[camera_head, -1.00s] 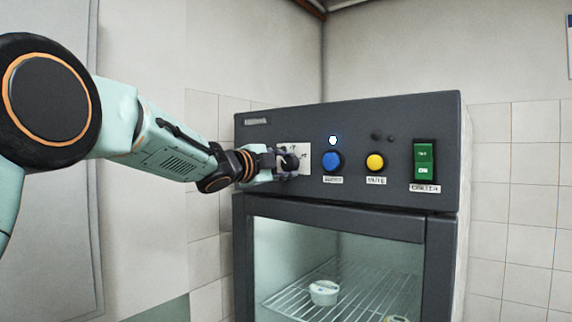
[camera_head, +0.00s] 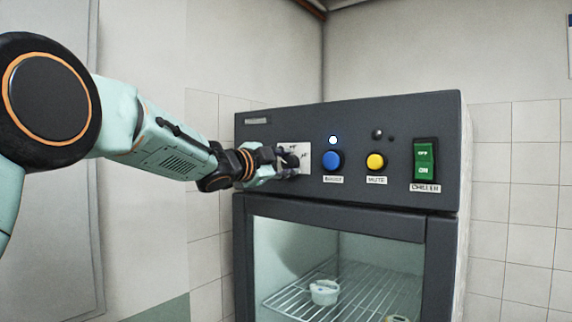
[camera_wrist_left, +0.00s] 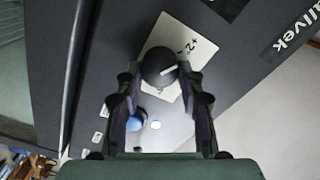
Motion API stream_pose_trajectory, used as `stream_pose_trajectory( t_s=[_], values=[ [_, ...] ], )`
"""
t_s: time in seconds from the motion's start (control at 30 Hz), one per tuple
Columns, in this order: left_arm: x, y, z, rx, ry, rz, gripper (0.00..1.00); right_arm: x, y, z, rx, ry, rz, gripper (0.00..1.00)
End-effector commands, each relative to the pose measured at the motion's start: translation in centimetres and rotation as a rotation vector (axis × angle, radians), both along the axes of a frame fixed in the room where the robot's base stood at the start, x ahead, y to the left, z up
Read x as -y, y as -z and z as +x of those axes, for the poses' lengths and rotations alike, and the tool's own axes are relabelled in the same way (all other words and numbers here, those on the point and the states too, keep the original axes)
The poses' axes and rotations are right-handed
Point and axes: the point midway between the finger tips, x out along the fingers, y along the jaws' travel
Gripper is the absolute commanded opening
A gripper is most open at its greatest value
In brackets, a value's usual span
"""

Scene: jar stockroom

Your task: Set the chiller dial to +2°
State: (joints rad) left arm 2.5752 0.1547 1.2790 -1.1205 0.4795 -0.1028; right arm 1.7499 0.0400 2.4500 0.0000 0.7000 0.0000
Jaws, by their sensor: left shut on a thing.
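The chiller dial is a round black knob (camera_wrist_left: 158,66) with a white pointer line, on a pale card (camera_wrist_left: 200,42) printed "+2°". In the left wrist view the pointer runs right and slightly up, and the "+2°" print lies up and right of the knob. I cannot tell whether the pointer meets its mark. My left gripper (camera_head: 287,161) is shut on the knob, with one finger on each side (camera_wrist_left: 160,82). In the head view the gripper mostly hides the knob, and part of the card (camera_head: 304,150) shows. My right gripper is not in view.
Right of the dial on the dark chiller panel (camera_head: 290,120) are a blue button (camera_head: 332,161), a yellow button (camera_head: 375,161) and a green rocker switch (camera_head: 424,162). A small lamp (camera_head: 333,140) glows above the blue button. Below is the glass door with a wire shelf and white jars.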

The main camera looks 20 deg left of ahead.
Motion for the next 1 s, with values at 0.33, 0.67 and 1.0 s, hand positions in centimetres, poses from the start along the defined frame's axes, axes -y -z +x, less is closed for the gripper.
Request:
stream_pose_trajectory(
  t_s=[0.33, 0.67, 1.0],
  values=[
    [0.0, 0.2, 0.0, -0.004, -0.002, -0.001, 0.61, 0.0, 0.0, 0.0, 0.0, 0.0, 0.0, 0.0],
    [-0.1, 0.1, -0.1, -0.002, 0.0, 0.0, 0.61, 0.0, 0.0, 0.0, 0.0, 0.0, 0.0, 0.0],
    [-1.5, 0.0, -3.9, -0.002, -0.002, -0.003, 0.61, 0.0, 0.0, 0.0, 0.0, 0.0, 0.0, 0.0]
  ],
)
